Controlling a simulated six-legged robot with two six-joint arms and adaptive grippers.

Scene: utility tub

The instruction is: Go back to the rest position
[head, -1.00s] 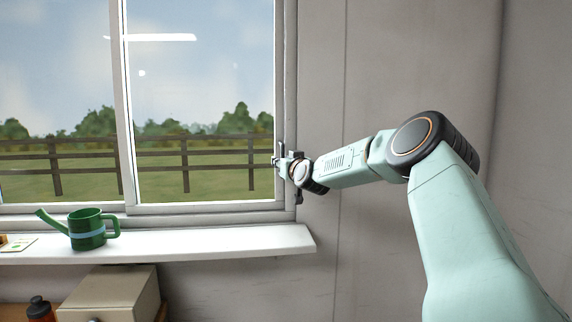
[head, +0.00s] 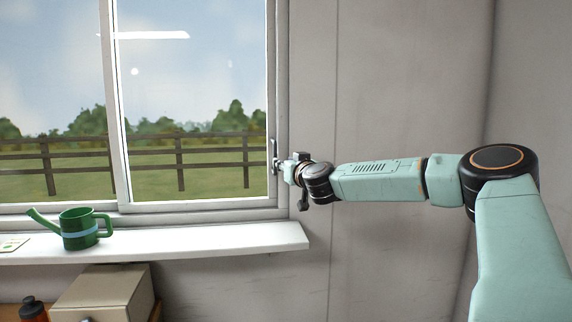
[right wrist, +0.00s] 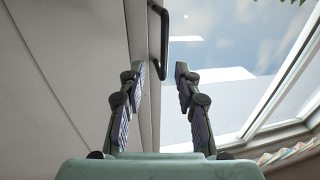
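My right gripper (head: 280,167) is at the right edge of the window, beside the dark window handle (head: 274,152). In the right wrist view its two fingers (right wrist: 159,80) are apart with no object held between them. The handle (right wrist: 164,40) shows beyond the fingertips there, its lower end in line with the gap; a gap shows on each side of it. The right forearm stretches nearly level from the right side of the head view. My left gripper is not in view.
Below are a beige box (head: 105,293) and a dark bottle with a red body (head: 34,309). The wall right of the window is bare.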

